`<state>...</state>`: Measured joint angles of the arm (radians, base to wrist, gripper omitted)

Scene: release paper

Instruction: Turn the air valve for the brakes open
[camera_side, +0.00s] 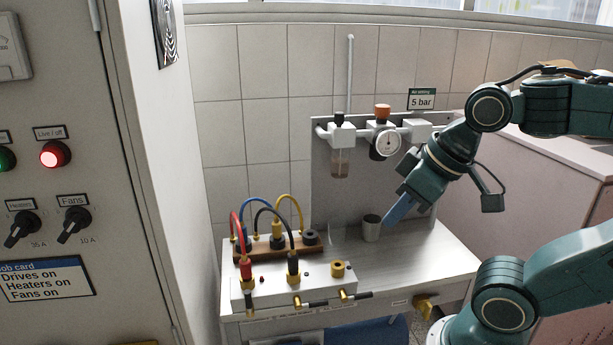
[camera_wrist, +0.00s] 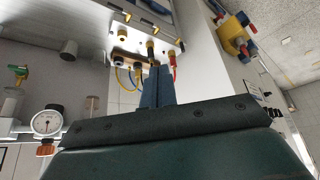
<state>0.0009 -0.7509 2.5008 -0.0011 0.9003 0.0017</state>
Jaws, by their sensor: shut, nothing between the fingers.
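In the side view, two small brass valves with black levers sit on the front of the white manifold block, a left one (camera_side: 299,302) and a right one (camera_side: 346,295). Both levers point to the right. A yellow fitting (camera_side: 423,306) hangs below the bench's front edge, beside a small unreadable label. I cannot tell which of these is the brake air valve. My gripper (camera_side: 391,222) is shut and empty, pointing down-left above the bench beside a grey cup. In the wrist view its blue fingers (camera_wrist: 157,72) are together, with the manifold block (camera_wrist: 122,20) beyond.
A grey cup (camera_side: 371,228) stands close to my fingers. Hoses in red, blue, black and yellow rise around a wooden rack (camera_side: 262,256). A pressure gauge (camera_side: 386,143) is on the back panel. The right bench top (camera_side: 420,262) is clear.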

